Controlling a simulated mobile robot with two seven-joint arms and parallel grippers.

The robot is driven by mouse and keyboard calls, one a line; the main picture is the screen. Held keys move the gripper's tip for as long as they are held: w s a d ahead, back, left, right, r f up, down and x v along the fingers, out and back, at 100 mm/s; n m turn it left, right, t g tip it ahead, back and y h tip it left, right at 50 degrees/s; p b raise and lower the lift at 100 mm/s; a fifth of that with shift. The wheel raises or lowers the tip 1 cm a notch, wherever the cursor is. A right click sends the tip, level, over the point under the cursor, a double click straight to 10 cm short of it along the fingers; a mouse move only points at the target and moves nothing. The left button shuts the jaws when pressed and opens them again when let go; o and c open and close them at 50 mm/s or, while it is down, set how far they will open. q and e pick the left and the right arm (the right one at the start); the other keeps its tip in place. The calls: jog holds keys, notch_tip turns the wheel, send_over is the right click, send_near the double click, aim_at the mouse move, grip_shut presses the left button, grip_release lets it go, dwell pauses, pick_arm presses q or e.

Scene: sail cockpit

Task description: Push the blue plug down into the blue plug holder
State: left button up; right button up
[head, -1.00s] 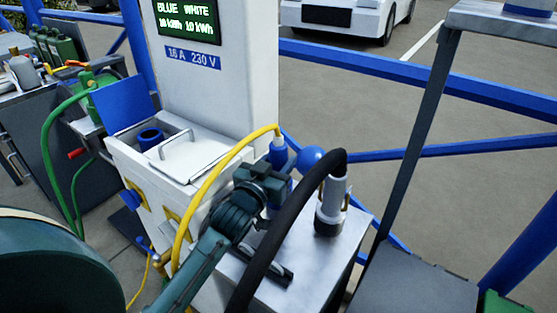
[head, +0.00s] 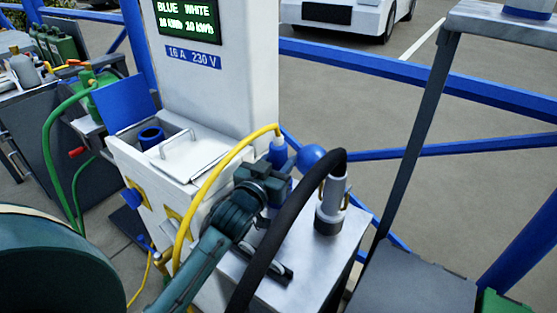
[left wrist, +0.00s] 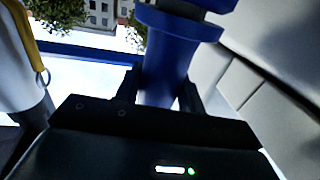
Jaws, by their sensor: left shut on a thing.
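The blue plug (head: 277,153) stands upright on the pedestal's right side, with a yellow cable (head: 205,185) rising from its pale top. My left gripper (head: 274,192) is at its lower body. In the left wrist view, the left gripper (left wrist: 160,95) is shut on the blue cylindrical body of the plug (left wrist: 163,70), below a wider collar (left wrist: 178,25). The plug's lower end is hidden behind the gripper and forearm. I cannot make out the blue plug holder as a separate part, nor how deep the plug sits. My right gripper is not in view.
A grey plug (head: 331,205) with a thick black cable (head: 290,215) stands close to the right on a metal top (head: 315,255). An open box with a blue socket (head: 150,138) and a white lid (head: 187,155) is left.

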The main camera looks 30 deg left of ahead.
pick_arm(q)
jog(key=shift+f+b, duration=0.4)
jog(key=shift+f, duration=0.1)
jog(key=o, duration=0.8)
jog(key=shift+o, duration=0.5)
jog(key=s+p, duration=0.3)
jog(key=s, duration=0.8)
jog(key=shift+d, duration=0.1)
